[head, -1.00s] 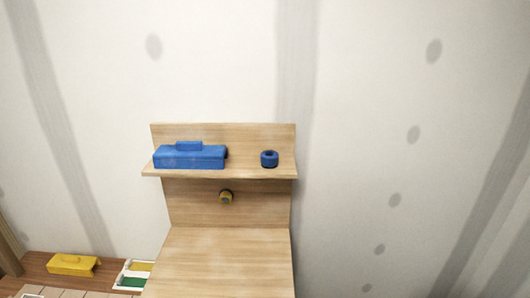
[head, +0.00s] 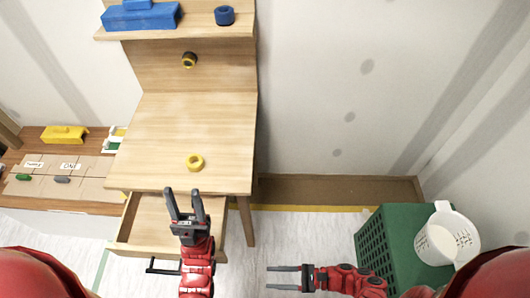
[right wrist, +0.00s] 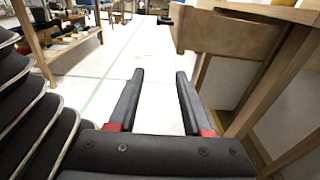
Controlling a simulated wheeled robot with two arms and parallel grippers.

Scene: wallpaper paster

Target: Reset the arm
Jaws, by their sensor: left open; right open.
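In the head view my left gripper (head: 184,191) is open and empty, pointing up the picture at the desk's front edge, above the pulled-out drawer (head: 160,218). My right gripper (head: 268,277) is open and empty, pointing left, low in the picture to the right of the desk. In the right wrist view the right gripper (right wrist: 160,74) has its two dark fingers apart, with only pale floor between them. Neither gripper is seen touching anything.
The wooden desk (head: 150,130) holds a yellow ring (head: 195,162). Its shelf bears a blue toolbox (head: 140,17) and a blue roll (head: 224,15). A green crate (head: 400,235) with a white measuring cup (head: 448,235) stands at right. Floor (head: 300,230) between is clear.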

